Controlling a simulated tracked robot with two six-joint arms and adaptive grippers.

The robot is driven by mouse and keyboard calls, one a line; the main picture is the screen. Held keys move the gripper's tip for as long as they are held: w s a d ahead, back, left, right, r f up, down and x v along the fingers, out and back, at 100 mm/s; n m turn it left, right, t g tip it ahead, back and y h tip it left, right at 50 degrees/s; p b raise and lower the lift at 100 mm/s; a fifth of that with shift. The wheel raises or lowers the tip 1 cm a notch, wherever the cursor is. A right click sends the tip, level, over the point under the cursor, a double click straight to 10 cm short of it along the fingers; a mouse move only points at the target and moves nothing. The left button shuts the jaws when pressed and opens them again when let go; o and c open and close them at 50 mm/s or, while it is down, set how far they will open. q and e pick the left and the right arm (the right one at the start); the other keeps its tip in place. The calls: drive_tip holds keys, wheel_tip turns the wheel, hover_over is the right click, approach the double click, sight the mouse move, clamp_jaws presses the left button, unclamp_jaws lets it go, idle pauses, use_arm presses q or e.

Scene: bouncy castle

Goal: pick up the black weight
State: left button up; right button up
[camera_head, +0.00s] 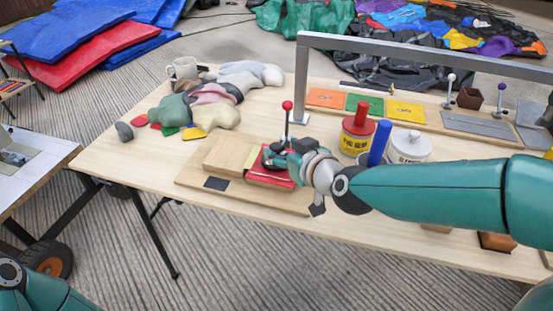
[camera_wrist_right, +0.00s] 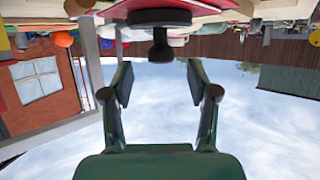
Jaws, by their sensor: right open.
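The black weight (camera_wrist_right: 160,18) shows in the right wrist view, which is upside down, as a wide dark disc with a narrow knob. In the head view the black weight (camera_head: 271,162) is on the red pad (camera_head: 268,180) of a wooden board, partly hidden by my right gripper (camera_head: 288,158). In the right wrist view my right gripper (camera_wrist_right: 158,75) is open, with its fingers apart on either side of the knob's line. The knob lies just beyond the fingertips, and no contact shows. My left gripper is out of view.
A red-knobbed rod (camera_head: 287,118) stands close behind the weight. A yellow can (camera_head: 356,139), a blue cylinder (camera_head: 378,144) and a white pot (camera_head: 410,147) stand near my right arm. Coloured soft pieces (camera_head: 213,94) lie at the table's left. A grey frame (camera_head: 302,80) rises behind.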

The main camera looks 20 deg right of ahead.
sight(279, 149)
drive_tip(key=x, duration=0.4)
drive_tip(key=shift+a+f+b, duration=0.1)
drive_tip(key=shift+f+b, duration=0.2)
drive_tip(key=shift+b, duration=0.1)
drive_tip(key=shift+c, duration=0.3)
drive_tip(key=shift+r, duration=0.1)
clamp_jaws()
